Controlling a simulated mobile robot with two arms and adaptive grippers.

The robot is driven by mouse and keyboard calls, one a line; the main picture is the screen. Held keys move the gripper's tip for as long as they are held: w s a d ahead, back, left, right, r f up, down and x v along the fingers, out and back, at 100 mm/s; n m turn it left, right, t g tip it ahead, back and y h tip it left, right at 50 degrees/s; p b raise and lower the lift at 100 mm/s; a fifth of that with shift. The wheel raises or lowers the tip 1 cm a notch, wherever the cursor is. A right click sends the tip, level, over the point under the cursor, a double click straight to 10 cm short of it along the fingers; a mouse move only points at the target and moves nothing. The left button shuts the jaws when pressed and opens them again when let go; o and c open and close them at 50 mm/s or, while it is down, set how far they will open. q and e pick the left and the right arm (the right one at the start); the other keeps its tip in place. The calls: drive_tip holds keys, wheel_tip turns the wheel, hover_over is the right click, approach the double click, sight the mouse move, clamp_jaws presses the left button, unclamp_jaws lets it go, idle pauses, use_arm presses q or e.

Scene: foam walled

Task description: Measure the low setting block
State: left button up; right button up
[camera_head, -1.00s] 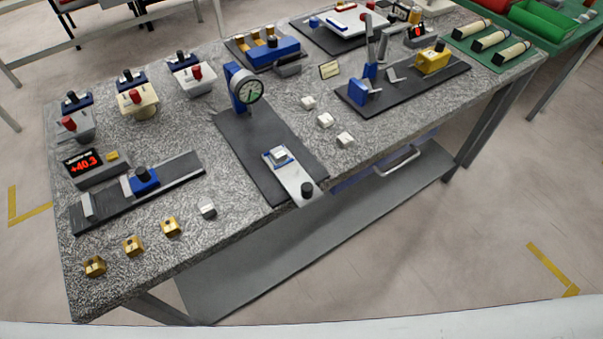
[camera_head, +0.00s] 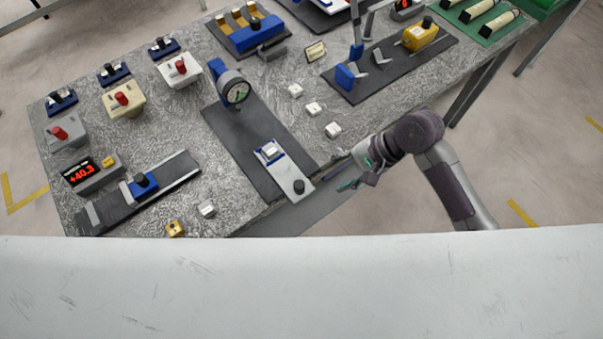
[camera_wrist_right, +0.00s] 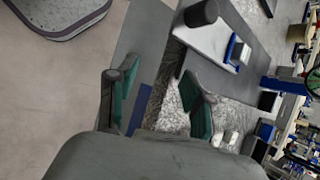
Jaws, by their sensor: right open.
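A dial gauge (camera_head: 236,92) stands on a dark plate (camera_head: 243,136) on the speckled bench. A silver slide (camera_head: 291,182) with a black knob lies at the plate's near end and bears a small pale block (camera_head: 270,151). Three small pale blocks (camera_head: 313,109) lie in a row right of the plate. A silver block (camera_head: 207,208) and a brass block (camera_head: 175,229) lie at the front left. I cannot tell which block is the low one. My right gripper (camera_head: 352,182) is open and empty, off the bench's front edge, right of the slide; its parted fingers show in the wrist view (camera_wrist_right: 164,100).
A red display (camera_head: 82,174) reads +40.3 behind a dark rail with a blue slider (camera_head: 143,186). Red-knobbed fixtures (camera_head: 122,100) stand at the back left. A dark plate with a yellow piece (camera_head: 419,36) is at the right. A pale surface covers the picture's bottom.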

sight(301, 184)
wheel_tip(301, 184, up, 10)
drive_tip(key=m+g+y, duration=0.1)
drive_tip(key=m+g, duration=0.2)
drive_tip(key=m, duration=0.2)
drive_tip(key=p+x, duration=0.1)
drive_tip(key=x, duration=0.5)
drive_tip(key=p+x, duration=0.1)
drive_tip(key=x, duration=0.6)
drive_tip(key=shift+w+f, duration=0.1)
drive_tip(key=shift+w, duration=0.15)
use_arm(q)
drive_tip(key=shift+w+r, duration=0.3)
drive_tip(key=shift+r, duration=0.3)
drive_tip(key=shift+w+r, duration=0.25)
drive_tip(key=shift+r, duration=0.35)
